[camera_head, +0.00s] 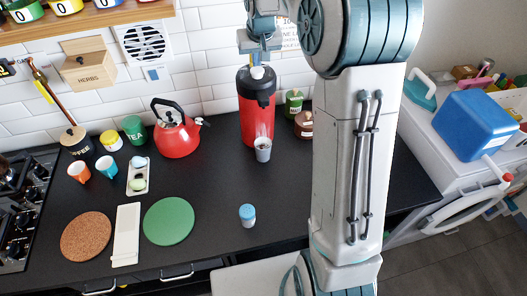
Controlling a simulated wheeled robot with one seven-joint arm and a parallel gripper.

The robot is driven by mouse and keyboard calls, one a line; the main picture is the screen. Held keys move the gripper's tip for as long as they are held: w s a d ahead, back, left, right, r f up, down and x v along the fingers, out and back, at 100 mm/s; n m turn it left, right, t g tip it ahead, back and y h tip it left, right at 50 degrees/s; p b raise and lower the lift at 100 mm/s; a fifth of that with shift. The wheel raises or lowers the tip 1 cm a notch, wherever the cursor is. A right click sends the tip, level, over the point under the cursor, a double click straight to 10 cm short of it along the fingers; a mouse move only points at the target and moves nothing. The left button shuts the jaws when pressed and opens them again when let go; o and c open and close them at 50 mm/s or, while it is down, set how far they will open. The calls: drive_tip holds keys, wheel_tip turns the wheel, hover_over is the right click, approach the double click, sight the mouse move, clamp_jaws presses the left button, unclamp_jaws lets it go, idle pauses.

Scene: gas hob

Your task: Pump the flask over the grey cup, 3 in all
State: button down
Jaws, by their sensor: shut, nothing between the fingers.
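The flask (256,108) is a tall red pump flask with a black top, upright on the black counter near the back wall. A light round button (257,72) shows on its top. The grey cup (263,150) stands upright in front of the flask, under its spout; pale streaks show just above the cup. What is inside the cup is too small to tell. My gripper (260,60) is shut and empty, right above the flask's top, pointing down. I cannot tell whether it touches the button. My arm hides the counter to the right.
A red kettle (177,135) stands left of the flask. A green jar (293,103) and a brown jar (304,124) stand close on its right. A blue-capped shaker (247,215) stands nearer the front. A green round mat (168,221) lies at the left front. The counter around the shaker is clear.

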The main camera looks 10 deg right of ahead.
drive_tip(key=shift+f+b, duration=0.7)
drive_tip(key=shift+f, duration=0.35)
drive_tip(key=shift+r+p, duration=0.85)
drive_tip(key=shift+r, duration=0.4)
wheel_tip(320, 180, up, 6)
drive_tip(key=p, duration=0.4)
